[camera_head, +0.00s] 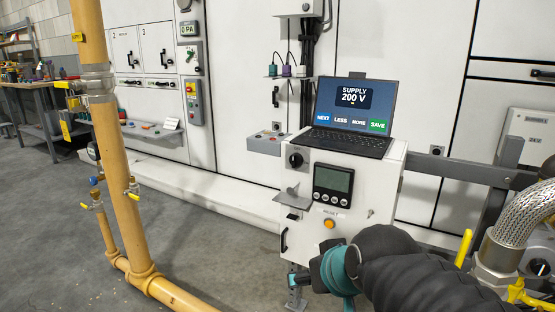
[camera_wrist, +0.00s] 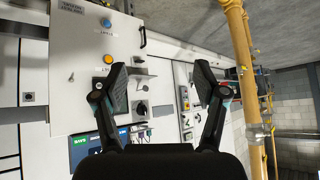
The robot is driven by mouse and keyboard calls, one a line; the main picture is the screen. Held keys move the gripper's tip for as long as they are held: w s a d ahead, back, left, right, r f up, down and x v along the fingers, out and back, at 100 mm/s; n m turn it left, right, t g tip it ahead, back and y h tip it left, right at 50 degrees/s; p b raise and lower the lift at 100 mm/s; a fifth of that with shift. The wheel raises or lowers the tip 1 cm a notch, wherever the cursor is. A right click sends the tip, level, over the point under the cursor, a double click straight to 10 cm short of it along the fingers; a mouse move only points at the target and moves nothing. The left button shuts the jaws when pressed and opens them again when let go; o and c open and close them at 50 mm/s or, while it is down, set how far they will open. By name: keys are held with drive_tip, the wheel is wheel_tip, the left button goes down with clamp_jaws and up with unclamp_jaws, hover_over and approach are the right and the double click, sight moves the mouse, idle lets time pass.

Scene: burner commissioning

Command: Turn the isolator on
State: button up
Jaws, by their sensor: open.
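A black rotary knob (camera_head: 296,160) sits on the upper left of the white control cabinet's front (camera_head: 322,222) in the head view. It looks like the isolator, but I cannot read a label or its position. It also shows between my fingers in the wrist view (camera_wrist: 141,109), behind them. My gripper (camera_wrist: 160,68) is open and empty, its two black fingers spread wide, with no contact visible. In the head view my gripper is low, in front of the cabinet's lower part, and its fingertips are hard to make out.
A laptop (camera_head: 351,118) reading "SUPPLY 200 V" stands on the cabinet. A small shelf (camera_head: 293,199) juts out below the knob, with a display (camera_head: 333,185) and an orange reset button (camera_head: 329,224) beside it. Yellow pipes (camera_head: 118,180) stand left; a braided hose (camera_head: 524,214) is right.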

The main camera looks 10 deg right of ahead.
sight(293, 159)
drive_tip(key=w+a+r+t, duration=0.2)
drive_tip(key=w+r, duration=0.1)
drive_tip(key=w, duration=0.5)
drive_tip(key=w+a+r+m+t+b, duration=0.1)
drive_tip(key=w+a+r+t, duration=0.2)
drive_tip(key=w, duration=0.4)
drive_tip(key=w+a+r+t, duration=0.2)
drive_tip(key=w+r, duration=0.2)
drive_tip(key=w, duration=0.4)
drive_tip(key=w+d+f+m+h, duration=0.1)
drive_tip(key=w+d+m+h, duration=0.1)
drive_tip(key=w, duration=0.5)
drive_tip(key=w+d+f+m+h+b, duration=0.1)
drive_tip(key=w+d+f+m+h, duration=0.1)
drive_tip(key=w+d+h, duration=0.3)
drive_tip(key=w+d+f+m+h+b, duration=0.1)
drive_tip(key=w+d+f+m+h, duration=0.1)
drive_tip(key=w+h, duration=0.3)
drive_tip(key=shift+w+d+m+g, duration=0.15)
drive_tip(key=shift+w+d+m, duration=0.2)
drive_tip(key=shift+w, duration=0.65)
drive_tip(key=shift+w+d+m+g, duration=0.15)
drive_tip(key=shift+w+d, duration=0.3)
drive_tip(key=shift+w, duration=0.5)
drive_tip(key=c, duration=1.1)
